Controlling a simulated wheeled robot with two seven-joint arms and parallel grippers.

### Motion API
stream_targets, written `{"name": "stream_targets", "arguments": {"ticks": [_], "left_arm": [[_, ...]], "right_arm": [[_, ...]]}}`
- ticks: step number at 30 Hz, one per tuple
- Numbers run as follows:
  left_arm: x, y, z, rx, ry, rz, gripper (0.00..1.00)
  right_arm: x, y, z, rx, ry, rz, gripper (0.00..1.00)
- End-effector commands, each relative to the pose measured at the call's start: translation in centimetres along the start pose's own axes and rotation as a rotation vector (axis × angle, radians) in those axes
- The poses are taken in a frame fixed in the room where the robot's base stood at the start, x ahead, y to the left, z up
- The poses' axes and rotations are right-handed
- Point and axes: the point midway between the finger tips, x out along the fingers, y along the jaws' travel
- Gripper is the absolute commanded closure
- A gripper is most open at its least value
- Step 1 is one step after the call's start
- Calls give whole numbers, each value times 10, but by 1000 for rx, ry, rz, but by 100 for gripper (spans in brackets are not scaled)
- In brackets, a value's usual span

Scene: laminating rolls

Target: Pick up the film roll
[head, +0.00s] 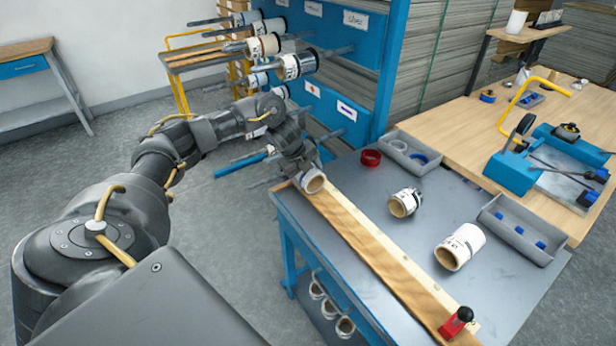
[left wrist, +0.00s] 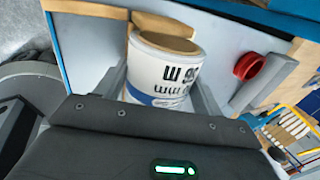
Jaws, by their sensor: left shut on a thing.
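A film roll (head: 313,182) with white film and a tan core sits at the far left end of the table, by the wooden strip. My left gripper (head: 303,172) is shut on it. In the left wrist view the roll (left wrist: 165,70) stands between the two fingers and shows dark printing and a blue mark. Two more film rolls lie on the table: a smaller one (head: 405,202) in the middle and a larger one (head: 460,247) to the right. I cannot tell whether the held roll touches the table. My right gripper is not in view.
A wooden strip (head: 375,245) runs along the table's (head: 365,185) front edge, with a red clamp (head: 456,322) at its near end. A red ring (head: 371,158) and grey trays (head: 520,232) stand behind. A blue rack (head: 345,50) with loaded pegs rises behind my arm.

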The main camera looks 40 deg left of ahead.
Motion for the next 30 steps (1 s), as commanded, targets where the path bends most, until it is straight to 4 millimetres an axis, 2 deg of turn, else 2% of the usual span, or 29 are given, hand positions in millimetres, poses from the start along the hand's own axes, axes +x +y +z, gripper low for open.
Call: {"name": "stream_targets", "arguments": {"ticks": [6,11,14,16,21,30], "left_arm": [[-27,-9,2,2,-2,-5,58],[-60,2,7,2,-3,-4,58],[-87,8,10,3,-5,-6,58],[-105,16,13,2,-6,-3,58],[-133,48,21,1,-4,-1,58],[-163,76,28,0,-1,-1,58]], "right_arm": [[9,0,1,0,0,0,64],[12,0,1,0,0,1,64],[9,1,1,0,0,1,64],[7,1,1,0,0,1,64],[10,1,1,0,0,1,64],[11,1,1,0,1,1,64]]}}
